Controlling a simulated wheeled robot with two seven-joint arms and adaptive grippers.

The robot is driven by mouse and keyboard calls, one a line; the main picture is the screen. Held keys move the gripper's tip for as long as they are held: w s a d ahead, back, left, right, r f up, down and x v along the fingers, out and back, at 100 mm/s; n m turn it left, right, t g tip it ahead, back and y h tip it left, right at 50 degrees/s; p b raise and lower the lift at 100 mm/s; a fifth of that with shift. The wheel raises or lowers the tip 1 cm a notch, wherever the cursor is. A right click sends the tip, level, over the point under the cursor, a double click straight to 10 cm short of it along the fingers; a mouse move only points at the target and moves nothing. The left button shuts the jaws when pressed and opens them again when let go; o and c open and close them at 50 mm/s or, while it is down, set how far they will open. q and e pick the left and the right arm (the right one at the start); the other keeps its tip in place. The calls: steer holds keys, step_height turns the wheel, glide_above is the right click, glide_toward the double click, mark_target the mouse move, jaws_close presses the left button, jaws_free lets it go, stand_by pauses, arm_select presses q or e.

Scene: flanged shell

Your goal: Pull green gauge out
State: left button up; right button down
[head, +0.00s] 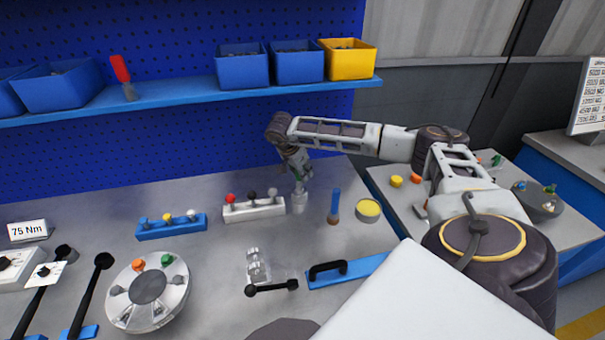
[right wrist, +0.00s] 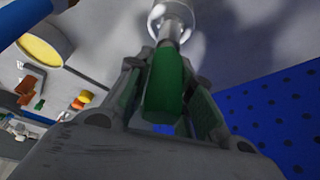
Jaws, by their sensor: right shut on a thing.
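My right gripper (head: 298,174) hangs above the back middle of the bench, pointing down. In the right wrist view its fingers (right wrist: 165,95) are closed around the green gauge (right wrist: 163,88). The gauge's green handle lies between the fingers, and its metal shaft (right wrist: 170,32) points at a pale metal cylinder (right wrist: 172,12). In the head view this small cylinder (head: 299,204) stands on the bench directly under the gripper. How far the shaft sits inside it I cannot tell. In the head view the fingers mostly hide the gauge. My left gripper is out of view.
A white rack (head: 253,211) with several knobbed gauges stands just left of the cylinder. A blue-handled tool (head: 335,205) and a yellow-topped round pot (head: 368,210) stand to its right. The flanged shell (head: 120,310) is front left. A shelf (head: 190,101) with bins runs behind.

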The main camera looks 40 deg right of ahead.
steer(key=shift+r+p, duration=0.65)
steer(key=shift+r, duration=0.45)
steer(key=shift+r, duration=0.1)
